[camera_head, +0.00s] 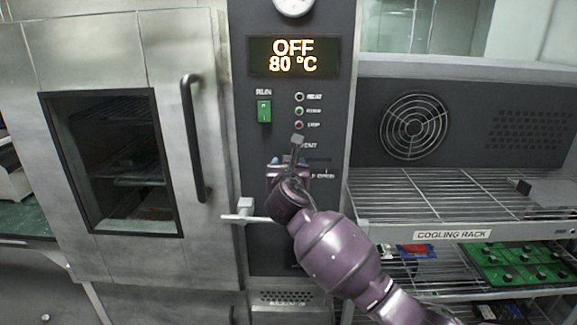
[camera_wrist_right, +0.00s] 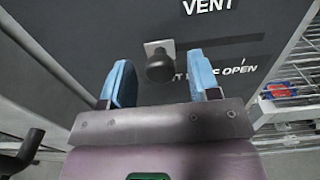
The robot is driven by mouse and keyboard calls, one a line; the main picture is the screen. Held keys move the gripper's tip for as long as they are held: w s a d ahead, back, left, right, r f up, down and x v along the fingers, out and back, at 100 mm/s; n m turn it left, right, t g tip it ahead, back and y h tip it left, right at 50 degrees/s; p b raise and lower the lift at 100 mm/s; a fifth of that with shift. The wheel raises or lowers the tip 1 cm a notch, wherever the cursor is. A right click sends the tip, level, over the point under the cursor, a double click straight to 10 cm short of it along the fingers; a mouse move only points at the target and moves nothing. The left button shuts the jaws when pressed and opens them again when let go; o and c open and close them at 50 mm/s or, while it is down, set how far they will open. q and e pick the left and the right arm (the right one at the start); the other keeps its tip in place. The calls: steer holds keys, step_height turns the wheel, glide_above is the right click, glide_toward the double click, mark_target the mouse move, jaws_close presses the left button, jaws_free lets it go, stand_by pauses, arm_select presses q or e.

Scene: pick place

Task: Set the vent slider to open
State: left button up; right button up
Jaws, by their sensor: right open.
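The vent slider knob (camera_wrist_right: 160,66) is a short black cylinder on a small pale square plate, seen in the right wrist view. It stands below the VENT label (camera_wrist_right: 208,6) and left of the OPEN marking (camera_wrist_right: 240,69). My right gripper (camera_wrist_right: 163,88) is open, with one blue finger on each side of the knob and visible gaps. I cannot tell how deep the knob sits between them. In the head view my right gripper (camera_head: 287,161) is at the dark panel (camera_head: 335,110) and hides the knob. My left gripper is not in view.
A green RUN switch (camera_head: 264,110) and several round indicators sit above the vent area. The display (camera_head: 293,57) reads OFF, 80 °C. The oven door (camera_head: 122,30) with its black handle (camera_head: 193,140) is at left. A wire cooling rack (camera_head: 450,190) stands at right.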

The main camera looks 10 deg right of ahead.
steer(key=shift+x, duration=0.8)
jaws_close()
steer(key=shift+d, duration=0.1)
